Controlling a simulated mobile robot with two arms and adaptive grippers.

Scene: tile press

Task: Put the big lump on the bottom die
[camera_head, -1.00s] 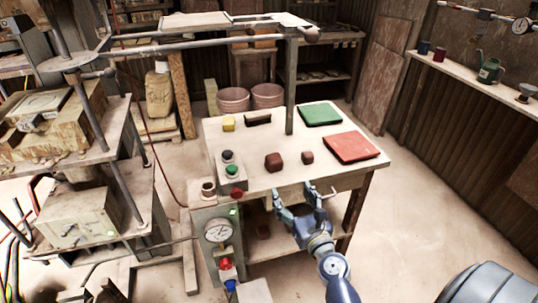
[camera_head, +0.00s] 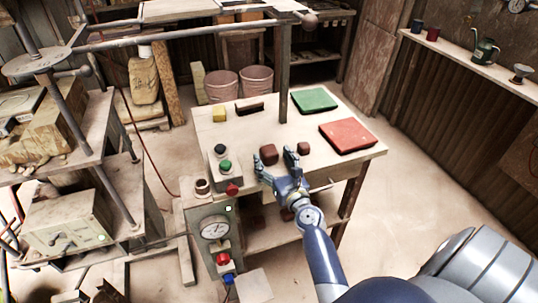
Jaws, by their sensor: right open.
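The big lump (camera_head: 268,154) is a dark red-brown block on the pale table, beside a smaller lump (camera_head: 303,149) of the same colour. My right gripper (camera_head: 276,165) is open at the table's front edge. Its fingers point towards the big lump, which shows just beyond and partly between the fingertips. I cannot tell whether they touch it. My left gripper is not in view.
The table (camera_head: 345,165) also bears a red pad (camera_head: 347,136), a green pad (camera_head: 314,101), a yellow block (camera_head: 219,115) and a dark-handled tool (camera_head: 250,108). A button box (camera_head: 224,167) stands left of the gripper, above a gauge (camera_head: 215,228). A post rises at the table's back.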

